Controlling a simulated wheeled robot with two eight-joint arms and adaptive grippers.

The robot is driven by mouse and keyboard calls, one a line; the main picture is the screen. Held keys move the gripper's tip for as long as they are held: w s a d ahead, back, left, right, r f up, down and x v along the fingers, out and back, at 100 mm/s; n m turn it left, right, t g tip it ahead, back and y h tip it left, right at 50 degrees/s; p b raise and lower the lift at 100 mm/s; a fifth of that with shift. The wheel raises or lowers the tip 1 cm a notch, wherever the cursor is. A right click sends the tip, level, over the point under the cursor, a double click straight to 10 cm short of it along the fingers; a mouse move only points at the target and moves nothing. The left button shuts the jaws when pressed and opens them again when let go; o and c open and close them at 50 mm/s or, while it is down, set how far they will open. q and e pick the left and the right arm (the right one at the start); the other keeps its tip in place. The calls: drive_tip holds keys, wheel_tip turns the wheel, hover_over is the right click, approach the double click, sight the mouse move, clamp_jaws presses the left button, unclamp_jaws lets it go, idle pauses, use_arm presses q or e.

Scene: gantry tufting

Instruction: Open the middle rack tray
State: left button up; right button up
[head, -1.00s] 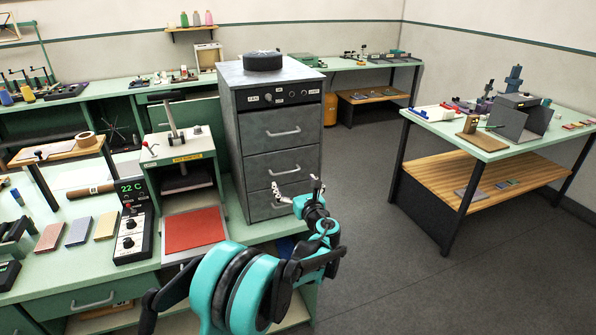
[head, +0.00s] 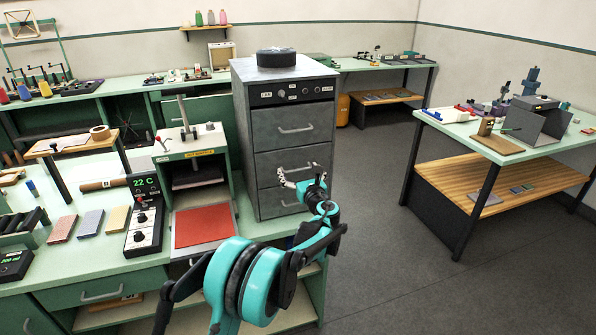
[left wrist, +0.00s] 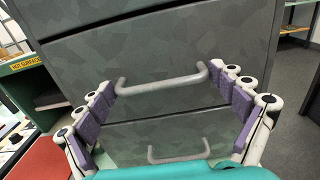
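The grey rack (head: 246,150) has several stacked drawer-like trays with bar handles. The middle tray's handle (head: 298,168) is just above my left gripper (head: 301,176) in the head view. All the trays look closed. In the left wrist view, my left gripper (left wrist: 168,80) is open, with its purple-padded fingers spread to either side of a grey bar handle (left wrist: 163,81), which looks like the middle one. Nothing is gripped; I cannot tell the remaining depth to the handle. The lower handle (left wrist: 180,152) shows beneath it. My right gripper is not in view.
A heat press with a red pad (head: 203,226) and a "22 C" controller (head: 144,222) stand on the green bench left of the rack. A round dark object (head: 276,57) sits on the rack. The floor (head: 375,200) right of the rack is clear.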

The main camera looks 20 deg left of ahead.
use_arm(q)
drive_tip(key=v, duration=2.6)
drive_tip(key=o, duration=1.3)
drive_tip(key=shift+w, duration=0.1)
drive_tip(key=shift+o, duration=0.2)
drive_tip(key=shift+d, duration=0.1)
drive_tip(key=v, duration=0.7)
drive_tip(key=shift+s, duration=0.2)
drive_tip(key=shift+d, duration=0.1)
